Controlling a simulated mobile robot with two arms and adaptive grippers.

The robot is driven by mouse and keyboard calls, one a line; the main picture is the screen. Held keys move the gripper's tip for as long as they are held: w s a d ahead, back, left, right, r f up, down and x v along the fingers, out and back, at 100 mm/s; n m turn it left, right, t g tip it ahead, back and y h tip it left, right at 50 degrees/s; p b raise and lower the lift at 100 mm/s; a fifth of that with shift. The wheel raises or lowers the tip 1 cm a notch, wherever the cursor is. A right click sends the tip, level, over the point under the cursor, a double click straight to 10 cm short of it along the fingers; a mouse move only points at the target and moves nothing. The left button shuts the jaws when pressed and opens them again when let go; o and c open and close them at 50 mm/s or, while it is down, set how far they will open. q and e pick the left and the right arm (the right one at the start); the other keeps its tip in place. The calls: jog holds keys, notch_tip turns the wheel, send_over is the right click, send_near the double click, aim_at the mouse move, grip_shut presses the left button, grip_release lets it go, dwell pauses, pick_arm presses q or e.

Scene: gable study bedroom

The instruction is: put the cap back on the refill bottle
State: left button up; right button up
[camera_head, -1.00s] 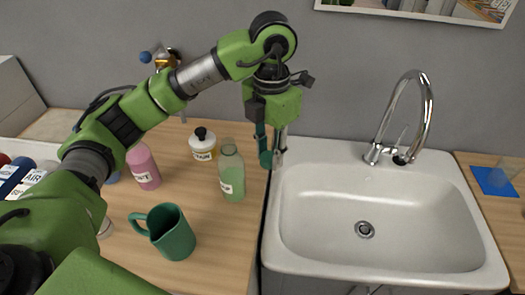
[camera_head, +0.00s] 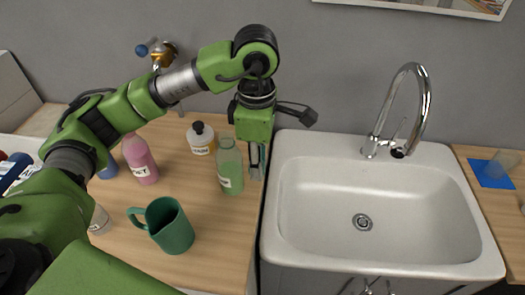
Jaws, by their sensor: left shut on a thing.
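The green see-through bottle (camera_head: 230,172) stands upright on the wooden counter beside the sink, with a pale label and an open neck. My left gripper (camera_head: 256,170) points down just right of the bottle, close to the sink's left rim. It is shut on a small teal-green piece, which looks like the cap; the fingers mostly hide it. I cannot tell whether the fingers touch the bottle. My right gripper is not in view.
A white bottle with a black top (camera_head: 201,138), a pink bottle (camera_head: 140,160) and a green mug (camera_head: 168,226) stand left of the green bottle. The white sink (camera_head: 385,262) and its tall tap (camera_head: 424,110) are on the right. A blue mat (camera_head: 490,174) lies beyond.

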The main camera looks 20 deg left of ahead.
pick_arm(q)
jog(key=s+f+m, duration=0.1)
jog(key=s+m, duration=0.1)
jog(key=m, duration=0.4)
jog(key=s+a+f+m, duration=0.1)
jog(key=s+m, duration=0.2)
jog(key=m, duration=0.4)
jog(key=s+f+m, duration=0.2)
jog(key=s+m, duration=0.1)
jog(key=m, duration=0.4)
jog(key=shift+s+a, duration=0.15)
jog(key=shift+a, duration=0.1)
